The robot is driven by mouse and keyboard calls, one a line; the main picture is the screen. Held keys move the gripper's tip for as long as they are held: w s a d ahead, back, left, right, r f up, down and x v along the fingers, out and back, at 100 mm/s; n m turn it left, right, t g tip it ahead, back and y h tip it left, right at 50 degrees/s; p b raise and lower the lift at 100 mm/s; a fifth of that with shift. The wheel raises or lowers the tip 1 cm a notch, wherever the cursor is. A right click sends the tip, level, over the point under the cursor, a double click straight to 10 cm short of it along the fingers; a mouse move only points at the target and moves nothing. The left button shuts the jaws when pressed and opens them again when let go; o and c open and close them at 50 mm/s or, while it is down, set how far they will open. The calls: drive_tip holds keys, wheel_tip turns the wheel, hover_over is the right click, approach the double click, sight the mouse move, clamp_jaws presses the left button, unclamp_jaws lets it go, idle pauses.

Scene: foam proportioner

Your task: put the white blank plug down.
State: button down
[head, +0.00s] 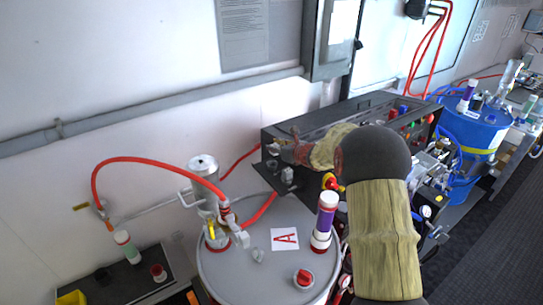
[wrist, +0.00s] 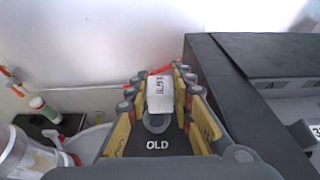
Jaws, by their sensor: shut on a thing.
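The white blank plug (wrist: 159,95) is between my fingertips in the wrist view, with dark lettering on its face. My gripper (wrist: 158,88) is shut on it, with yellow and grey finger pads on both sides. A grey round part shows just below the plug, and a dark surface marked OLD (wrist: 157,145) lies between the fingers. In the head view my gripper (head: 283,150) is small and partly behind my arm, over the left end of the dark cabinet (head: 345,112). The plug cannot be made out there. Whether it touches anything below is unclear.
A grey drum (head: 232,272) marked A stands in front, with a banded cylinder (head: 325,220) and a red cap (head: 303,278) on top. A red hose (head: 150,160) arches at left above a dark tray (head: 118,287). A blue drum (head: 470,130) stands at right.

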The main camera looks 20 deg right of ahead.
sight(275, 156)
drive_tip(key=shift+w+a+f, duration=0.2)
drive_tip(key=shift+a+f, duration=0.15)
drive_tip(key=shift+f, duration=0.15)
drive_tip(key=f, duration=0.3)
drive_tip(key=shift+w+a+f, duration=0.1)
drive_tip(key=shift+w+a, duration=0.1)
drive_tip(key=shift+w, duration=0.05)
drive_tip(key=shift+s+f, duration=0.1)
drive_tip(key=shift+f, duration=0.05)
drive_tip(key=c, duration=1.6)
unclamp_jaws()
drive_tip(key=shift+o, duration=0.2)
